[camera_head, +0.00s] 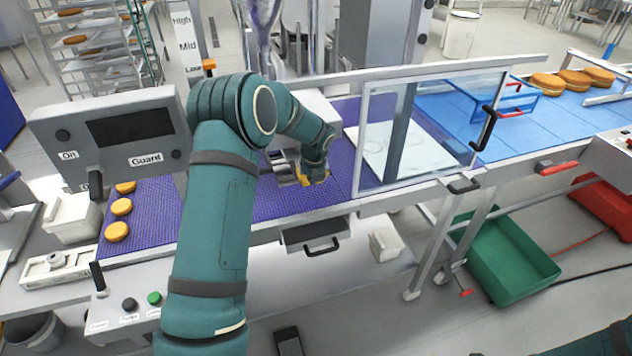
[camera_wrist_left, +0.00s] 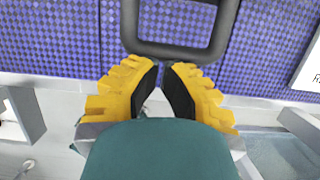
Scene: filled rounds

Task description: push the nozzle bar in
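In the left wrist view a dark grey looped handle (camera_wrist_left: 180,52), which I take as the nozzle bar's, reaches in from the top edge over the purple belt. My left gripper (camera_wrist_left: 163,66) has yellow fingers with black pads, the tips close together with nothing seen between them. They point at the handle's near crosspiece; whether they touch it I cannot tell. In the head view the left gripper (camera_head: 315,178) is over the belt's near side, and the arm hides most of the nozzle bar. My right gripper is out of view.
The purple belt (camera_head: 230,205) carries orange-brown rounds (camera_head: 121,206) at the left. A clear guard panel (camera_head: 420,130) stands to the right of my gripper. A control box (camera_head: 110,135) is at the left, and a green crate (camera_head: 505,260) is on the floor at the right.

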